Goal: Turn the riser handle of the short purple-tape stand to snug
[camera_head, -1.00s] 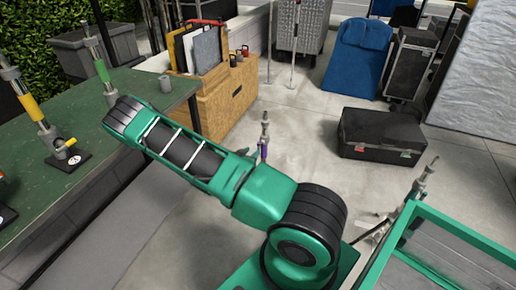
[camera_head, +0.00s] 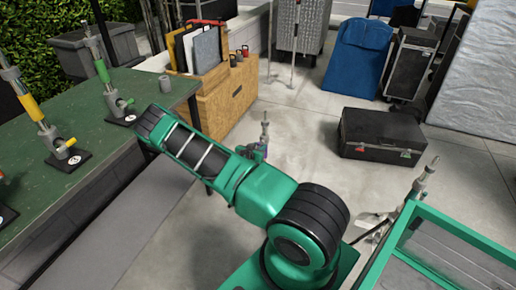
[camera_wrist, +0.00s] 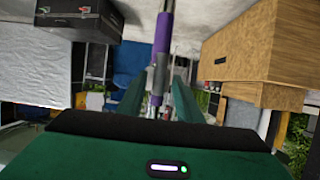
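The short purple-tape stand (camera_head: 265,130) stands on the concrete floor beyond my arm in the head view. Its lower part is mostly hidden by my arm. In the wrist view its upright post with purple tape (camera_wrist: 163,35) runs down the middle, with a grey metal collar beside the tape. My gripper (camera_wrist: 158,102) is open, with one green finger on each side of the post. I cannot tell whether either finger touches it. The riser handle cannot be made out clearly. In the head view my gripper is mostly hidden behind my arm.
A green-topped bench (camera_head: 60,190) at the left holds a yellow-tape stand (camera_head: 38,115) and a green-tape stand (camera_head: 103,72). A wooden crate (camera_head: 235,100) stands behind. A black case (camera_head: 382,135) lies right on open floor. Another stand (camera_head: 420,183) is at the right.

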